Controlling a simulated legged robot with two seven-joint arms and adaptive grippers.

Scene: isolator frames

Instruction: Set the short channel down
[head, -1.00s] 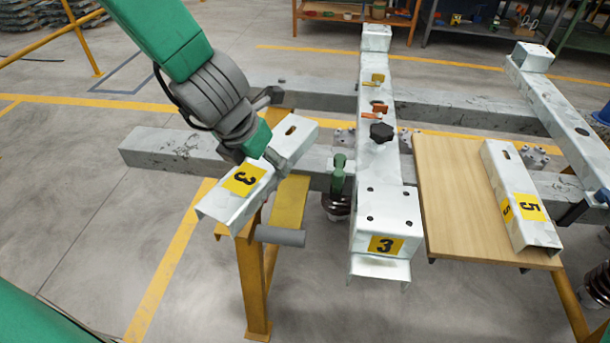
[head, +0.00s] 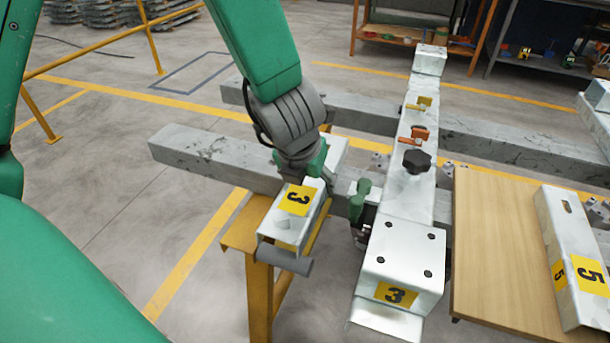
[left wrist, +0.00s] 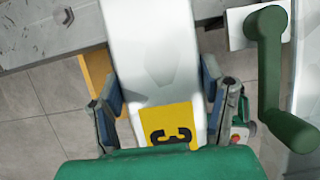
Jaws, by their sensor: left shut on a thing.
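The short channel (head: 285,222), white metal with a yellow label 3, lies over the yellow stand (head: 258,270) left of the long rail in the head view. My left gripper (head: 307,178) is above it and shut on it. In the left wrist view the two fingers (left wrist: 163,100) press on both sides of the channel (left wrist: 150,45), whose label shows between them. The channel runs roughly in line with the stand's top. I cannot tell whether it touches the stand, since its underside is hidden. My right gripper is not in view.
A long white rail (head: 400,205) with a 3 label, a black knob (head: 416,160) and orange and yellow clamps stands close right. A green handle (head: 360,198) sits between it and the channel. A wooden board (head: 495,255) carries a channel labelled 5 (head: 572,245). Grey beams cross behind.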

